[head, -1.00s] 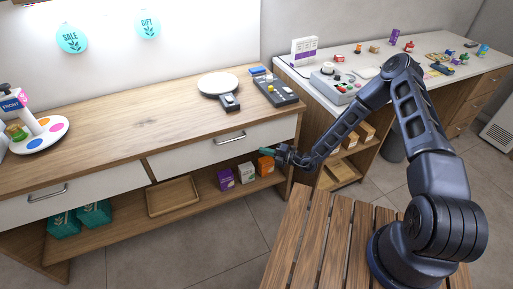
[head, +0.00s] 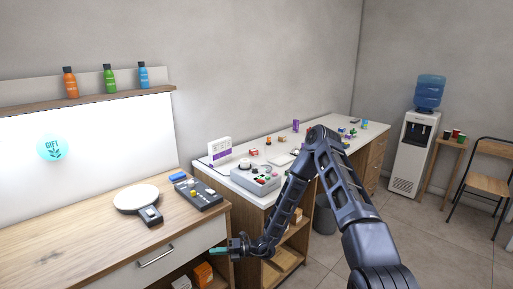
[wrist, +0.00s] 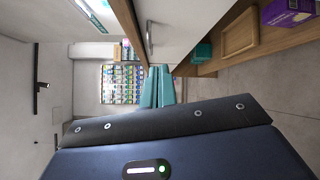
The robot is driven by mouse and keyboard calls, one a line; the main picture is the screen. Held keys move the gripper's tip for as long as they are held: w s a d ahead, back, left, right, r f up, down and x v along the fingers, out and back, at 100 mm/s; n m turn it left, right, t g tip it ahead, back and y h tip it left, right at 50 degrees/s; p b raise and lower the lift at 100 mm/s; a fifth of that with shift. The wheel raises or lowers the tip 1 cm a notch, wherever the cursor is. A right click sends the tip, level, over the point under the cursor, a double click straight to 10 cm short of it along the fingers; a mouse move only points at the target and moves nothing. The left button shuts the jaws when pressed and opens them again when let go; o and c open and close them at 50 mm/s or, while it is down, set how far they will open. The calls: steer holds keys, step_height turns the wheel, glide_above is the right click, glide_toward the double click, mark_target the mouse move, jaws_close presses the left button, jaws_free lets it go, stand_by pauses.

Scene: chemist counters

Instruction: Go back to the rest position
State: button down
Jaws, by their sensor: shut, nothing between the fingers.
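My gripper (head: 222,250) is in the lower middle of the head view, in front of the wooden counter's right end and beside its white drawer. Its teal fingers point left and are shut with nothing between them. In the wrist view the two teal fingers (wrist: 157,88) lie together at the centre, with the picture turned on its side. My arm is bent, its elbow raised in front of the white counter.
The wooden counter (head: 75,240) holds a round white scale (head: 136,197) and a dark keypad device (head: 198,195). The white counter (head: 225,179) carries a grey console (head: 256,180) and several small items. A water cooler (head: 412,150) and chair (head: 482,185) stand right.

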steer(key=s+d+r+n+g+h, duration=0.1)
steer(key=d+r+n+h, duration=0.4)
steer(key=d+r+n, duration=0.65)
steer(key=d+r+n+g+h, duration=0.2)
steer(key=d+r+n+h, duration=0.2)
steer(key=d+r+n, duration=0.75)
steer(key=s+d+r+n+t+h, duration=0.4)
steer(key=s+d+r, duration=0.3)
steer(key=d+r, duration=0.3)
steer(key=s+d+r+n+t+h, duration=0.4)
steer(key=s+d+r, duration=0.3)
steer(key=d+r, duration=0.4)
steer(key=shift+d+r+n+t+h, duration=0.3)
steer(key=shift+d+t, duration=0.55)
steer(key=shift+t, duration=0.05)
